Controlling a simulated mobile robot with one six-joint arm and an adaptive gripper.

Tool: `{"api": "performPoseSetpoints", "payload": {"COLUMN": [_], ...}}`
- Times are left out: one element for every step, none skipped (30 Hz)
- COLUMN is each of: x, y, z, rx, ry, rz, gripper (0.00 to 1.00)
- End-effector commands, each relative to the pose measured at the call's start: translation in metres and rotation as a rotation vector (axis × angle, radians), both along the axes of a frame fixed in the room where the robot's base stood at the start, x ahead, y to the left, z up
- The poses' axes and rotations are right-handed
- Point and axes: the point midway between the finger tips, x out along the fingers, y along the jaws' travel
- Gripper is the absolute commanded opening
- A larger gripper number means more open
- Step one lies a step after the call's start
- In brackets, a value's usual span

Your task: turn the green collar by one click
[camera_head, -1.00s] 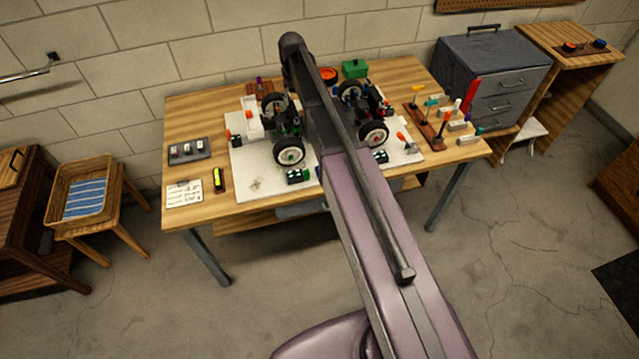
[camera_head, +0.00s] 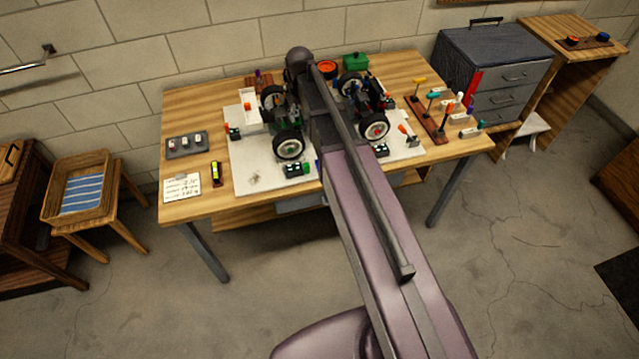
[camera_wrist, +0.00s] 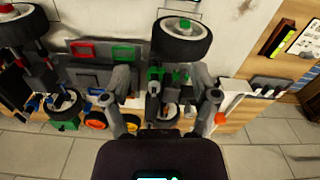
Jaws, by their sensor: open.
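The racecar stands on a white board (camera_head: 250,180) on the workbench, partly hidden by my arm in the head view. Its front-left wheel (camera_head: 289,146) has a green hub, and a wheel with a green hub (camera_wrist: 181,38) shows at the top of the wrist view. My gripper (camera_wrist: 160,82) is open, with one finger on each side of a green part (camera_wrist: 155,74) on the car, which looks like the green collar. I cannot tell whether either finger touches it. Another green piece (camera_wrist: 190,75) lies near the right finger. In the head view the gripper is hidden behind my arm.
Upright coloured-handled tools stand in a brown rack (camera_head: 428,122) at the right. A green box (camera_head: 355,62) and an orange ring (camera_head: 327,68) sit at the back. A grey tray (camera_head: 187,145), a paper (camera_head: 181,188) and a yellow-black device (camera_head: 216,173) lie at the left.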

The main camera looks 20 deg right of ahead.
Motion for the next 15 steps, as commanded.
{"api": "performPoseSetpoints", "payload": {"x": [-0.011, -0.014, -0.02, -0.024, -0.028, -0.033, -0.037, -0.041, -0.046, -0.05, -0.054, -0.059, -0.063, -0.067, -0.072], "y": [0.0, 0.0, 0.0, 0.0, 0.0, 0.0, 0.0, 0.0, 0.0, 0.0, 0.0, 0.0, 0.0, 0.0, 0.0], "z": [-0.005, -0.007, -0.009, -0.01, -0.012, -0.014, -0.016, -0.017, -0.019, -0.021, -0.022, -0.024, -0.026, -0.027, -0.029], "rx": [0.0, 0.0, 0.0, 0.0, 0.0, 0.0, 0.0, 0.0, 0.0, 0.0, 0.0, 0.0, 0.0, 0.0, 0.0], "ry": [0.0, 0.0, 0.0, 0.0, 0.0, 0.0, 0.0, 0.0, 0.0, 0.0, 0.0, 0.0, 0.0, 0.0, 0.0], "rz": [-0.005, -0.009, -0.013, -0.017, -0.021, -0.026, -0.029, -0.032, -0.037, -0.04, -0.043, -0.048, -0.052, -0.056, -0.061], "gripper": [0.77, 0.77, 0.77, 0.77, 0.77, 0.77, 0.77, 0.77, 0.77, 0.77, 0.77, 0.77, 0.77, 0.77, 0.77]}}
